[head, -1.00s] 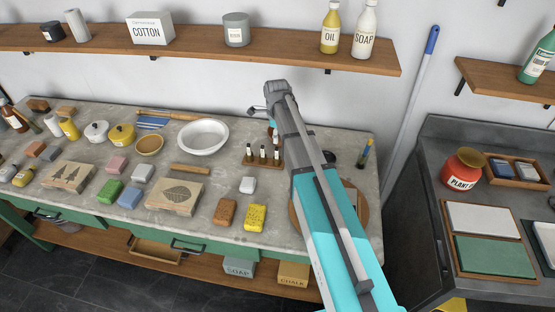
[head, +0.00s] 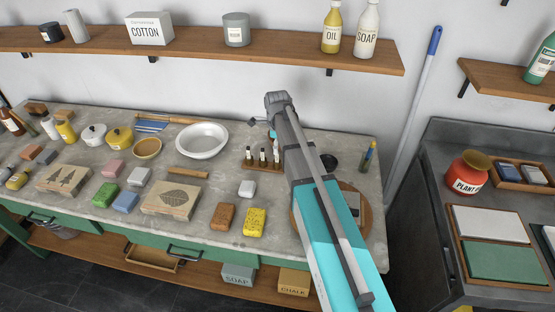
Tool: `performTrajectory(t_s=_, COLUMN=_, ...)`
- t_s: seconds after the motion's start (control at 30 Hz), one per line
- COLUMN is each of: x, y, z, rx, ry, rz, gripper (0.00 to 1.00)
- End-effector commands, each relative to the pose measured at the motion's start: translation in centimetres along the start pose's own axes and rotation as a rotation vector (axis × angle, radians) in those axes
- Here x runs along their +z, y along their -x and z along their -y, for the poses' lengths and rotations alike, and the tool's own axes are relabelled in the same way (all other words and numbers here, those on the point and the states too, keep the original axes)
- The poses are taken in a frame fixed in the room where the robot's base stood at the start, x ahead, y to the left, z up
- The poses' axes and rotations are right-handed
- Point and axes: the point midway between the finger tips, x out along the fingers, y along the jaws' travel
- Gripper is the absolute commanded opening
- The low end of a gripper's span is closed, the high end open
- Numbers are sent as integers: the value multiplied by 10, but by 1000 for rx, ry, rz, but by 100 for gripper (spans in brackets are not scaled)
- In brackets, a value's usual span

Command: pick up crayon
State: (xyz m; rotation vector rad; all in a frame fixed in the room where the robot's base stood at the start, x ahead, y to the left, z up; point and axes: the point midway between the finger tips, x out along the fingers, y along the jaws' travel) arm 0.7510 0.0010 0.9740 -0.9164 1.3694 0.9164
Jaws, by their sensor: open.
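No crayon can be made out for certain. A thin light-brown stick (head: 188,173) lies on the stone worktop (head: 190,228) behind the leaf block, but I cannot tell if it is a crayon. Slim upright sticks (head: 368,156) stand at the worktop's right end. My gripper (head: 254,121) is at the far end of my raised arm, above the back of the worktop near the small bottle rack. Only a small part of it shows; the rest is hidden by the arm. It is open, with nothing seen in it. My arm also covers part of a round wooden board (head: 299,222).
A rack of small dark bottles (head: 263,164) stands just left of my arm. A white bowl (head: 202,140), a leaf block (head: 172,200), a yellow sponge (head: 254,222) and a brown sponge (head: 222,216) are farther left. A wall shelf (head: 190,43) runs above.

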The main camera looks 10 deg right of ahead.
Motion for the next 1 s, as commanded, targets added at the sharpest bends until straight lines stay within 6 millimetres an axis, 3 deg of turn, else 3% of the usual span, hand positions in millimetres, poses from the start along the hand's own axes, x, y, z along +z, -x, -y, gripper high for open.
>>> performTrajectory(t_s=0.7, x=-1, y=-45, z=-2, rx=0, ry=-2, rz=0, gripper=60)
performTrajectory(t_s=1.0, x=-1, y=-52, z=-2, rx=0, ry=-2, rz=0, gripper=60)
